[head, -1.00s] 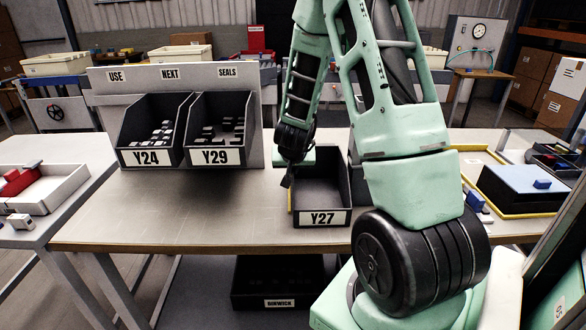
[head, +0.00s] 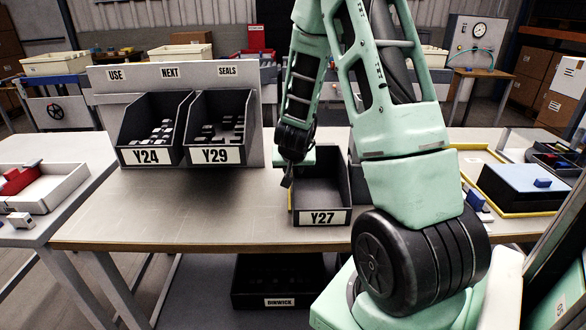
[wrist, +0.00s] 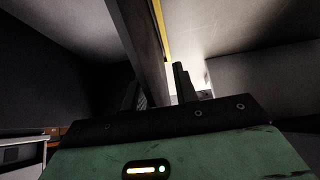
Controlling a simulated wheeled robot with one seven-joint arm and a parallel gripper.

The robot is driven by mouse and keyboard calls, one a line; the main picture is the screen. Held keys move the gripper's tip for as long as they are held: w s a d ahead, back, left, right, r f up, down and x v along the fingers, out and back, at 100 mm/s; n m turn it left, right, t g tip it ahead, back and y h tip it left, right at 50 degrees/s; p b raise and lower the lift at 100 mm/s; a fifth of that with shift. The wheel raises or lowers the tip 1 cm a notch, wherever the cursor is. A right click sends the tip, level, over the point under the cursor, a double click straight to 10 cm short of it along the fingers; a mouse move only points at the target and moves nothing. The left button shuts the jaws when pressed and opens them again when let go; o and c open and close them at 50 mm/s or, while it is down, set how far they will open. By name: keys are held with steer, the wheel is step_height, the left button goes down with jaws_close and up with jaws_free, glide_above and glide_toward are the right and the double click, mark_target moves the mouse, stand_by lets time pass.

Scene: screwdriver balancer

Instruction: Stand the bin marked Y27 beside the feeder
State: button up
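The bin marked Y27 (head: 322,217) is dark grey and stands upright on the workbench, its label facing the front. My gripper (head: 288,177) points down at the bin's left wall. In the wrist view, the fingers of my gripper (wrist: 158,92) stand on either side of a thin upright wall (wrist: 146,45). A narrow gap shows beside the right finger, so it looks open around the wall; contact on the left side is unclear. I cannot identify the feeder with certainty; a dark upright part right of the bin is mostly hidden behind my arm.
Bins Y24 (head: 150,155) and Y29 (head: 214,156) hang on a grey panel (head: 110,84) labelled USE, NEXT, SEALS. The bench (head: 180,215) is clear left of Y27. A yellow-edged tray with a blue-topped box (head: 525,182) lies at right. A dark crate (head: 262,299) sits below.

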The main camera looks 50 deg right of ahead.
steer(key=p+v, duration=0.4)
steer(key=v, duration=1.3)
steer(key=shift+r, duration=0.15)
steer(key=shift+s+a+r, duration=0.1)
step_height(320, 180, up, 7)
steer(key=p, duration=0.7)
